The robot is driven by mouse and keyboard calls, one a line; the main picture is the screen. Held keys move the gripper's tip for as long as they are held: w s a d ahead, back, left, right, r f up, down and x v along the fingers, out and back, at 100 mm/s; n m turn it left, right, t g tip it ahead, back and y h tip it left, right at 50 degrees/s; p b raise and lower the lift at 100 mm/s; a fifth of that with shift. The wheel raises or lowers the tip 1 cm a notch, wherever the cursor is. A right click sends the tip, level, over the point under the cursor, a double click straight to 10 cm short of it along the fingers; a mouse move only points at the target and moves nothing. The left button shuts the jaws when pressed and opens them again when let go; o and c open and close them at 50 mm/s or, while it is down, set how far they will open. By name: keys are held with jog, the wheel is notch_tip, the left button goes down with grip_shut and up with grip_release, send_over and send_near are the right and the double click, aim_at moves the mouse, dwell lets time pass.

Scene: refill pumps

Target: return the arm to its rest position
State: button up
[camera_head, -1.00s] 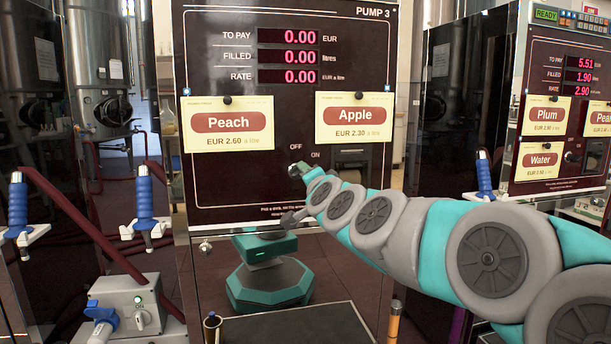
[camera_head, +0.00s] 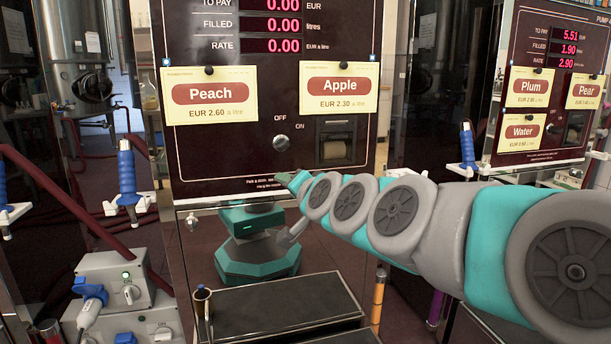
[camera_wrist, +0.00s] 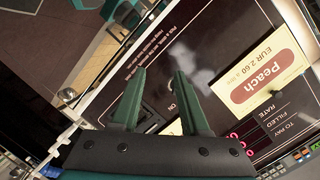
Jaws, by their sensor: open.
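My arm (camera_head: 410,215) reaches in from the right in the head view, in front of the lower part of the pump 3 panel (camera_head: 222,160). My gripper (camera_head: 284,178) is at its far end, small and just below the pump's knob (camera_head: 281,142). In the wrist view my gripper (camera_wrist: 158,98) shows two green fingers spread apart with nothing between them. The panel lies beyond the fingers there, with the Peach card (camera_wrist: 262,75) to the right. Whether the fingertips touch the panel cannot be told.
Blue-handled nozzles (camera_head: 127,175) hang at the left. A grey switch box (camera_head: 118,278) with a blue plug stands below them. A dark ledge (camera_head: 285,300) juts out under pump 3. Another pump (camera_head: 545,90) stands at the right.

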jog(key=s+d+f+n+g+h, duration=0.1)
jog(key=s+d+f+n+g, duration=0.15)
jog(key=s+f, duration=0.4)
jog(key=s+d+f+n+g, duration=0.1)
jog(key=s+f+n+g, duration=0.1)
jog(key=s+f+g, duration=0.4)
jog(key=s+d+f+g+h, duration=0.1)
jog(key=s+d+f+g, duration=0.1)
jog(key=s+d+f, duration=0.3)
jog(key=s+d+f+n+g+h, duration=0.1)
jog(key=s+d+f+g+h, duration=0.1)
jog(key=s, duration=1.1)
jog(key=s+d+f+g+h+p, duration=0.1)
jog(key=s+d+f+g+h, duration=0.1)
jog(key=s+d+f, duration=0.5)
jog(key=s+d+g, duration=0.1)
jog(key=s, duration=0.2)
jog(key=shift+d+f+g, duration=0.15)
jog(key=shift+f+g, duration=0.2)
